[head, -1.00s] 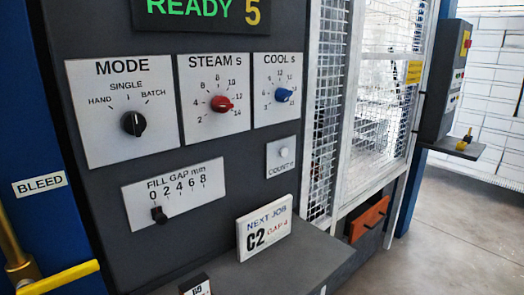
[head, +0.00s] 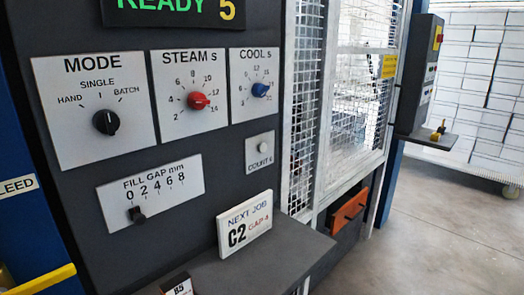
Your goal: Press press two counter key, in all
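The counter key (head: 262,150) is a small pale round button on a light plate labelled COUNT, with the last characters unclear. It sits on the dark press panel (head: 215,150), below the COOL dial (head: 259,89). The display (head: 175,10) at the top reads READY in green and 5 in yellow. I cannot read a press number on this panel. Neither of my grippers shows in the head view, so nothing touches the key.
A NEXT JOB card (head: 244,224) reading C2 GAP 4 stands on a dark shelf (head: 285,255) below the key. A mesh guard (head: 345,100) is to the right. A second control box (head: 418,75) is farther right, with clear floor (head: 440,225) before it.

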